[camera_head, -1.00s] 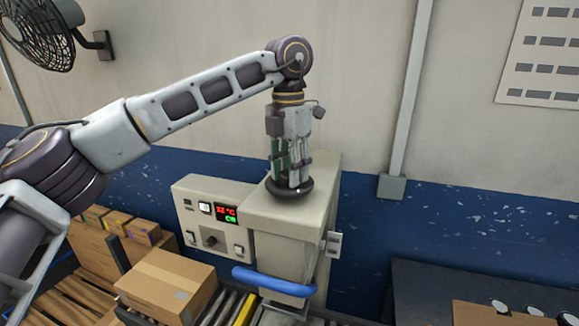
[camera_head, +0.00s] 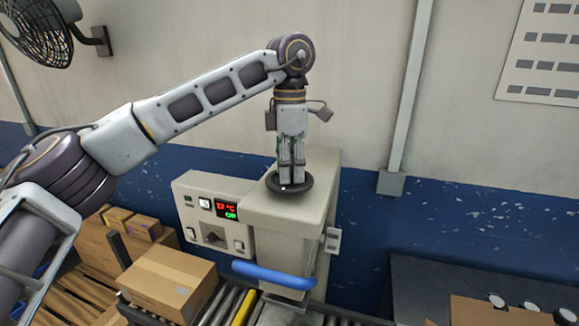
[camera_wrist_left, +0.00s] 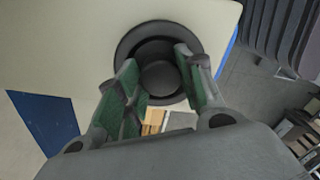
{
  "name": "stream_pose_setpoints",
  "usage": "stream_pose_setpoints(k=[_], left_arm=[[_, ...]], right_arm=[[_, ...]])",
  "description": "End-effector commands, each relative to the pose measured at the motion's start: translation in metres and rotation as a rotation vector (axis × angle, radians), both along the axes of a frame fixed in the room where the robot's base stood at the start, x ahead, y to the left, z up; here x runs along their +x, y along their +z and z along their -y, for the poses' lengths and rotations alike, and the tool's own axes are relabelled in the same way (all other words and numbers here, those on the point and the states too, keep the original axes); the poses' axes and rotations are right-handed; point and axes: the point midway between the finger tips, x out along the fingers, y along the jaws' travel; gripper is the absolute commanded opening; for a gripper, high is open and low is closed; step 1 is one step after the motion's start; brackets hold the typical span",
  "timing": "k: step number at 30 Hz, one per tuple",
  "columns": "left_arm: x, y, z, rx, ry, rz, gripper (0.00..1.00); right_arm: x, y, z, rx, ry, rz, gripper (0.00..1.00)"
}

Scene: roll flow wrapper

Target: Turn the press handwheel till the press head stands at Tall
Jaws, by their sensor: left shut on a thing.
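The press handwheel (camera_head: 289,182) is a black round wheel lying flat on top of the beige press housing (camera_head: 315,190). My left gripper (camera_head: 290,186) points straight down onto it, its fingers at the wheel's middle. In the left wrist view the green-padded fingers (camera_wrist_left: 162,85) stand on either side of the dark hub of the handwheel (camera_wrist_left: 125,47), shut on it. The press head's height and any Tall mark cannot be made out. My right gripper is not in view.
A control panel (camera_head: 212,222) with a lit red and green display faces front. A blue bar (camera_head: 274,277) crosses the press front. A cardboard box (camera_head: 168,281) sits on the roller conveyor at left. A dark table (camera_head: 440,275) stands at right.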

Motion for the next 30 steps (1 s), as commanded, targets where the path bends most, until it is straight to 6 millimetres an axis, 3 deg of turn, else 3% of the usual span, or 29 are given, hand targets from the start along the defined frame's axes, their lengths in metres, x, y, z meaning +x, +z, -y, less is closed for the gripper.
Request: stream_pose_setpoints(k=[13, 14, 19, 30], left_arm=[[-0.0003, -0.0008, 0.0009, -0.001, -0.015, -0.001, 0.14], [-0.0003, -0.0008, 0.0009, -0.001, -0.015, -0.001, 0.39], [-0.0003, -0.0007, 0.0007, -0.001, -0.014, -0.001, 0.60], [-0.0001, 0.0008, 0.0003, 0.000, -0.013, 0.000, 0.60]], right_arm=[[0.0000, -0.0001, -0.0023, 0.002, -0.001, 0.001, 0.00], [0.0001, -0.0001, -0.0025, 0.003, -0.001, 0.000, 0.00], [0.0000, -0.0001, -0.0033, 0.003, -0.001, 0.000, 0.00], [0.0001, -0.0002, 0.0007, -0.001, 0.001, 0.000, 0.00]])
